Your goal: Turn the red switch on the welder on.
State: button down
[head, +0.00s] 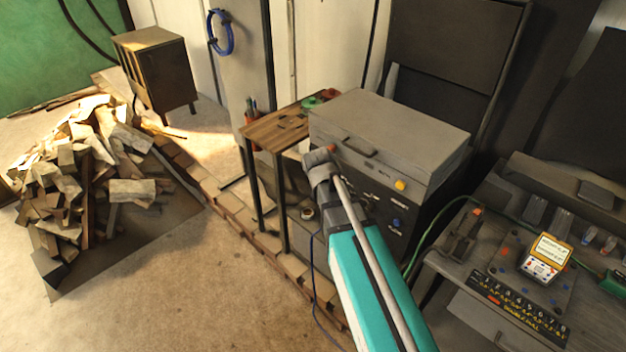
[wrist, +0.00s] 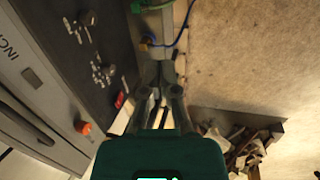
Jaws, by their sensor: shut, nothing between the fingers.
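The welder (head: 425,140) is a grey-topped box with a dark front panel. In the wrist view, its dark panel (wrist: 85,25) fills the upper left. A small red switch (wrist: 120,100) sits on that panel near its edge, left of my gripper (wrist: 162,70). My gripper is shut and empty, with a gap between it and the switch in the picture. In the head view my arm covers part of the panel, and I cannot make out the red switch or the fingertips there.
An orange-red knob (wrist: 84,128) is on the grey part near the switch. A yellow button (head: 400,185) is on the welder's front. A wooden table (head: 275,128) stands left of the welder. A wood pile (head: 85,165) lies far left. A cluttered bench (head: 450,268) is at right.

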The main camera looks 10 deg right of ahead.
jog(key=w+a+f+n+t+h+b, duration=0.1)
jog(key=w+a+f+n+h+b, duration=0.1)
jog(key=w+n+b, duration=0.3)
jog(key=w+a+f+n+t+h+b, duration=0.2)
jog(key=w+a+f+n+b, duration=0.2)
jog(key=w, duration=0.9)
jog(key=w+a+f+n+t+h+b, duration=0.1)
jog(key=w+a+f+n+t+b, duration=0.1)
jog(key=w+a+f+n+b, duration=0.2)
jog(key=w+f+n+b, duration=0.1)
jog(key=w+n+b, duration=0.2)
jog(key=w+n, duration=0.2)
jog(key=shift+w+n+h+b, duration=0.3)
jog(key=shift+h+b, duration=0.05)
jog(key=shift+h, duration=0.05)
jog(key=w+d+r+b+x, duration=0.1)
jog(key=b+x, duration=0.4)
jog(key=x, duration=0.7)
jog(key=shift+w+d+r, duration=0.3)
jog(key=shift+d+r, duration=0.05)
jog(key=shift+r, duration=0.15)
